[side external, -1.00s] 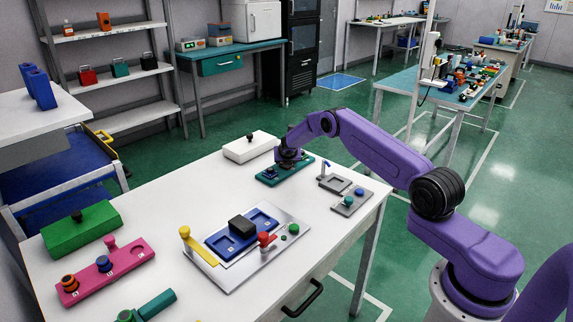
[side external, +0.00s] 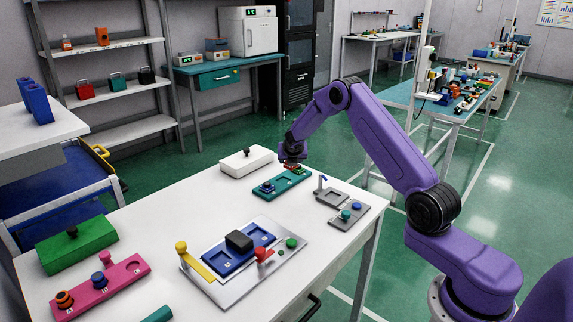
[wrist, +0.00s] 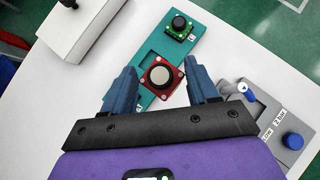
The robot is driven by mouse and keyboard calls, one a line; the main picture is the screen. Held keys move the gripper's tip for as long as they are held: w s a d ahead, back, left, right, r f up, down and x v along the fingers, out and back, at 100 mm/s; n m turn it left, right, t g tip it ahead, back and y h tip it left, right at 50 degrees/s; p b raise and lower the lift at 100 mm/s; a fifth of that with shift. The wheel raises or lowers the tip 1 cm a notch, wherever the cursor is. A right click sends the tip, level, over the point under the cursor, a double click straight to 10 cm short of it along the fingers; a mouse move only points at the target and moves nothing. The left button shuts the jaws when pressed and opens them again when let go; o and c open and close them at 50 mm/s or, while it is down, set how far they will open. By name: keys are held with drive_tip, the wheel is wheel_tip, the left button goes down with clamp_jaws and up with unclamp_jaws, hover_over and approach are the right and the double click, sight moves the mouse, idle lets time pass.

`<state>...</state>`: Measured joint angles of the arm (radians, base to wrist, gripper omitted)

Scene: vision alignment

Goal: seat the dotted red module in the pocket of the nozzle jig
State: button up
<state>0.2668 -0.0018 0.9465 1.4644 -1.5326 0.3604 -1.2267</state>
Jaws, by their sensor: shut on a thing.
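The red module (wrist: 161,74) is square with a pale round top in a dark ring; its dots are too small to make out. My gripper (wrist: 160,70) is shut on it, one blue-grey finger at each side. In the side view my gripper (side external: 293,162) is over the far right end of the teal tray (side external: 258,192), with a bit of red under the fingers. The module seems to be slightly above the tray.
A green module with a black knob (wrist: 180,25) sits in the tray's other end. A white box (side external: 246,161) stands behind the tray. A metal plate with a blue two-pocket fixture (side external: 217,261) and a black block (side external: 239,240) lies in front. Table between is clear.

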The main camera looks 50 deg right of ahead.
drive_tip(key=s+a+r, duration=0.3)
drive_tip(key=s+r, duration=0.5)
drive_tip(key=r, duration=0.1)
drive_tip(key=w+d+n+t+y, duration=0.25)
drive_tip(key=d+n+y, duration=0.45)
drive_tip(key=d, duration=0.4)
drive_tip(key=s+d+n+g+y, duration=0.1)
drive_tip(key=s+d+n+y, duration=0.1)
drive_tip(key=s+d+n, duration=0.35)
drive_tip(key=s+d+n+g+y, duration=0.1)
drive_tip(key=s+d+n+y, duration=0.15)
drive_tip(key=s, duration=0.65)
drive_tip(key=s+d+n+g+y, duration=0.1)
drive_tip(key=s+d+n, duration=0.25)
drive_tip(key=s, duration=0.35)
wheel_tip(320, 180, down, 17)
drive_tip(key=shift+m+t, duration=0.25)
drive_tip(key=w+a, duration=0.9)
drive_tip(key=shift+r, duration=0.1)
drive_tip(key=w+a, duration=0.1)
drive_tip(key=w+a+f, duration=0.1)
drive_tip(key=w+a, duration=0.1)
drive_tip(key=shift+a, duration=0.1)
drive_tip(key=shift+f, duration=0.25)
